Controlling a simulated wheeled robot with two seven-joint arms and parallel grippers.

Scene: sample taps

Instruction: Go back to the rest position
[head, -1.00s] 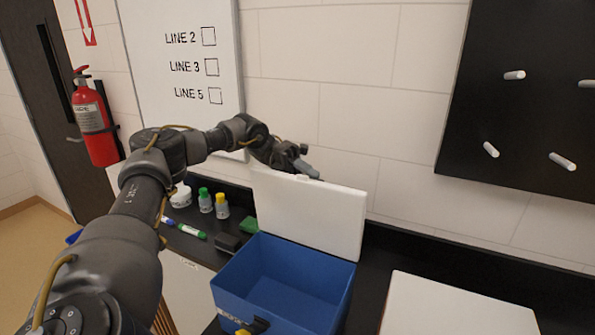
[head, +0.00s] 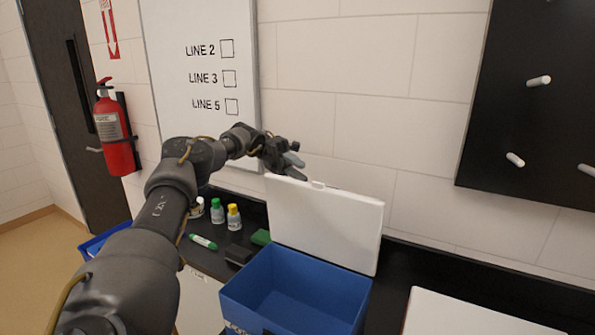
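My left arm comes in from the lower left, and its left gripper (head: 293,166) is in front of the wall, just above the upper left edge of the white lid (head: 335,228). The grey fingers show small and nearly edge-on, so I cannot tell whether they are open or shut. I see nothing held in them. The lid stands upright at the back of an open blue box (head: 294,290) on the black bench. My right gripper is not in view.
A whiteboard (head: 205,140) and a black peg panel (head: 530,110) hang on the wall.

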